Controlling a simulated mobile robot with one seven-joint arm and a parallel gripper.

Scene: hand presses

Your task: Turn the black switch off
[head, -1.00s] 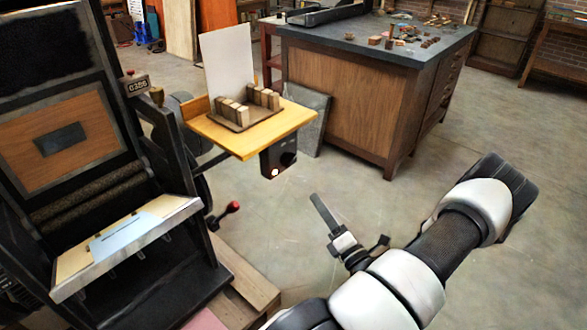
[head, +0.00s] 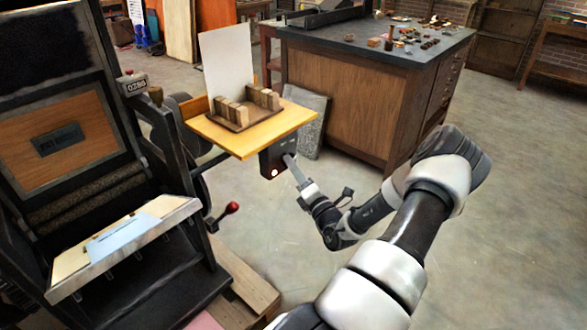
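A black switch box (head: 267,159) hangs under the front edge of the yellow wooden shelf on the press. A small pale round light or button (head: 274,173) shows low on its face. The black switch on the right of the box face is mostly hidden by my gripper. My gripper (head: 290,160) reaches in from the lower right, with its fingertips in front of the switch or against it; I cannot tell if they touch. The fingers show edge-on as one narrow grey strip, so their opening does not show.
The yellow shelf (head: 294,117) above the box carries wooden blocks and an upright white sheet (head: 228,66). A red-knobbed lever (head: 231,208) sticks out of the press at lower left. A grey slab (head: 312,125) leans on the wooden cabinet (head: 337,105) behind. The floor on the right is clear.

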